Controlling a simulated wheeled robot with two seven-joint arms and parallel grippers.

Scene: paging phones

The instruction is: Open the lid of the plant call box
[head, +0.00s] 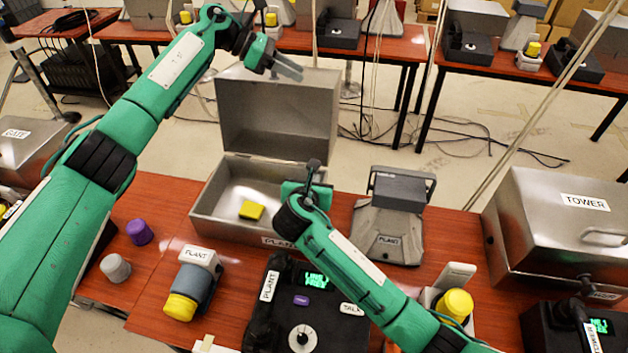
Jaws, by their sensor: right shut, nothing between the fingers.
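The plant call box (205,211) is a grey metal box in the middle of the table, with a PLANT label on its front. Its lid (280,112) stands raised, upright at the back, and the inside shows. A yellow block (251,210) lies inside. My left gripper (288,68) is above the lid's top edge; whether its fingers are apart is unclear, and so is any contact with the lid. My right gripper (293,188) is shut and empty over the right side of the box, partly hidden by its own wrist.
Right of the box stands a grey device (388,222) labelled PLANT. A closed TOWER box (555,230) is at the far right, a GATE box (30,155) at the far left. In front are a black console (262,318), a yellow-capped grey device (190,285) and two small knobs.

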